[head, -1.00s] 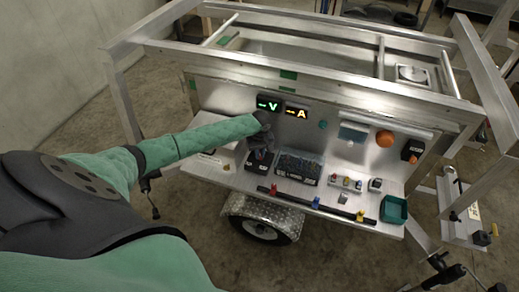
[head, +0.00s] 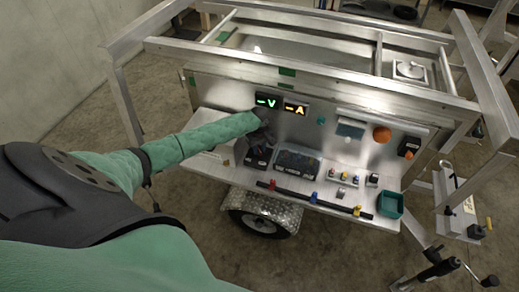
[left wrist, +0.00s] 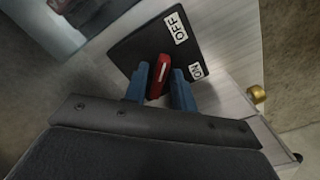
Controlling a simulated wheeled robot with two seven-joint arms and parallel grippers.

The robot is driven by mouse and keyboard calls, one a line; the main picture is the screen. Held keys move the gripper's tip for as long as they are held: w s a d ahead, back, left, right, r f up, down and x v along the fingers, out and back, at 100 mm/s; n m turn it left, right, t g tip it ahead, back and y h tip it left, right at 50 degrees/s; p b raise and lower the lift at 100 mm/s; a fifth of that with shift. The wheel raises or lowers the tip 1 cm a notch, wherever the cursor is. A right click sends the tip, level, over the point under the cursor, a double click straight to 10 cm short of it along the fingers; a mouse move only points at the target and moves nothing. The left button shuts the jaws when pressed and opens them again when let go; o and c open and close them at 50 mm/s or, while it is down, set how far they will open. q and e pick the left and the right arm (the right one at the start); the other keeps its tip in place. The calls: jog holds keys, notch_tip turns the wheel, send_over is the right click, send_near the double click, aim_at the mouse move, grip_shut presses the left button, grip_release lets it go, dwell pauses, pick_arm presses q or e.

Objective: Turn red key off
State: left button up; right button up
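The red key (left wrist: 159,76) stands on a black plate (left wrist: 140,45) with white OFF and ON labels, seen in the left wrist view. The two blue fingers of my left gripper (left wrist: 160,84) are on either side of the key, very close to it. The key is slightly slanted between them; I cannot tell whether both fingers press on it. In the head view my left gripper (head: 258,140) is over the black switch box (head: 257,160) on the trailer's shelf and hides the key. My right gripper is not in view.
The aluminium trailer (head: 300,85) carries a green V display (head: 266,102) and an orange A display (head: 295,108) just behind the gripper. A clear-lidded box (head: 297,163) stands right of the switch box. A teal bin (head: 390,205) sits at the shelf's right end.

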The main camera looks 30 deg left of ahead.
aim_at(259, 150)
pick_arm(q)
jog(key=shift+o, duration=0.5)
jog(key=shift+s+f, duration=0.1)
